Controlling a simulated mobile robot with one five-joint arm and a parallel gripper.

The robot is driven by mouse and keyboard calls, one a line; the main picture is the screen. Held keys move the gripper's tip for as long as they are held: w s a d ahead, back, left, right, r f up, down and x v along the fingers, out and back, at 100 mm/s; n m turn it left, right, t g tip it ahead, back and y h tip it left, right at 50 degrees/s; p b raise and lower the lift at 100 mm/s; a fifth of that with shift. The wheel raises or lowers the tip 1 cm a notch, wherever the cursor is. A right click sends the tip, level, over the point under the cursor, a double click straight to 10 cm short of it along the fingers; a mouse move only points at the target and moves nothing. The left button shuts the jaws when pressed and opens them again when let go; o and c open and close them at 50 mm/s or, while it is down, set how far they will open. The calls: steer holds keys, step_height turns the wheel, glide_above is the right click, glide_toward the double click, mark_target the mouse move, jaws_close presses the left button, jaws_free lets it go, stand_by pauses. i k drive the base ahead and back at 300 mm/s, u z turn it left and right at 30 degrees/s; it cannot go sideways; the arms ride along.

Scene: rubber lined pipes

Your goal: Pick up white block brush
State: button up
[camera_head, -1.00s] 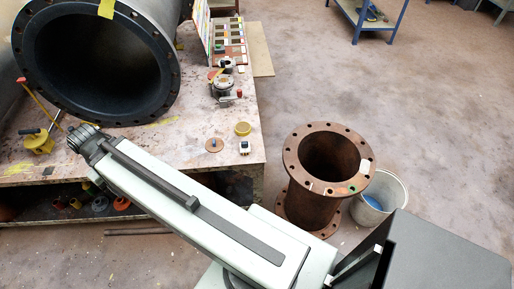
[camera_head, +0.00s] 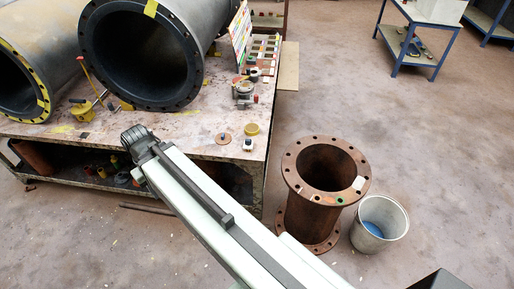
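A small white block with a dark spot on top (camera_head: 248,144) sits near the right edge of the worktable (camera_head: 262,165). A pale block (camera_head: 358,183) lies on the upper flange of the rusty upright pipe. I cannot tell for sure whether either one is the white block brush. My arm reaches from the bottom right up to the table's front edge. Its dark end, with my gripper (camera_head: 136,140), is left of the small white block and apart from it. The fingers are too small and turned away to tell whether they are open.
The rusty flanged pipe (camera_head: 298,222) stands on the floor right of the table, beside a grey bucket (camera_head: 397,218) with something blue inside. Large black-lined pipes (camera_head: 150,98) lie on the table. A blue-framed trolley (camera_head: 383,42) stands at the back right. Floor between is clear.

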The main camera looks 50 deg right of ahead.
mark_target(248, 143)
steer(key=u, duration=0.15)
steer(key=i, duration=0.9)
steer(key=z, duration=0.1)
